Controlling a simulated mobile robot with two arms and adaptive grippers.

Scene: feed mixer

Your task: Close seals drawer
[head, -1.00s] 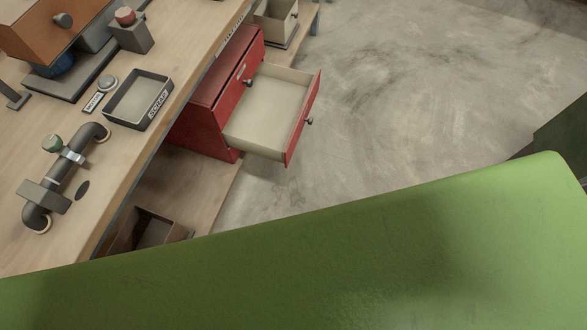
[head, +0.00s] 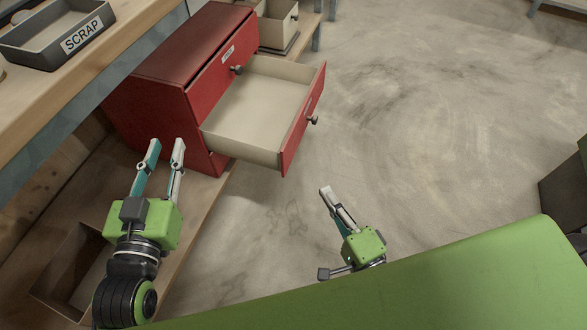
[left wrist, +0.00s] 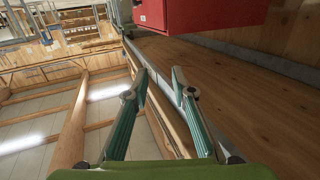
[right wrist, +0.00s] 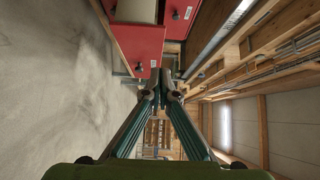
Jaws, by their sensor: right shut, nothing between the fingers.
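A red cabinet (head: 160,85) stands by the workbench in the head view. Its lower drawer (head: 285,70) is pulled well out, cream inside and empty, with a red front (head: 304,125) and a dark knob. The drawer above is shut; its label is too small to read. My left gripper (head: 166,146) is open and empty, left of the open drawer, near the cabinet's side. My right gripper (head: 326,190) is shut and empty, in front of the drawer front and apart from it. In the right wrist view the drawer front (right wrist: 140,42) shows beyond the fingers.
A grey SCRAP tray (head: 40,45) sits on the workbench. A brown open box (head: 60,270) stands on the low wooden shelf near my left arm. The floor right of the drawer is clear.

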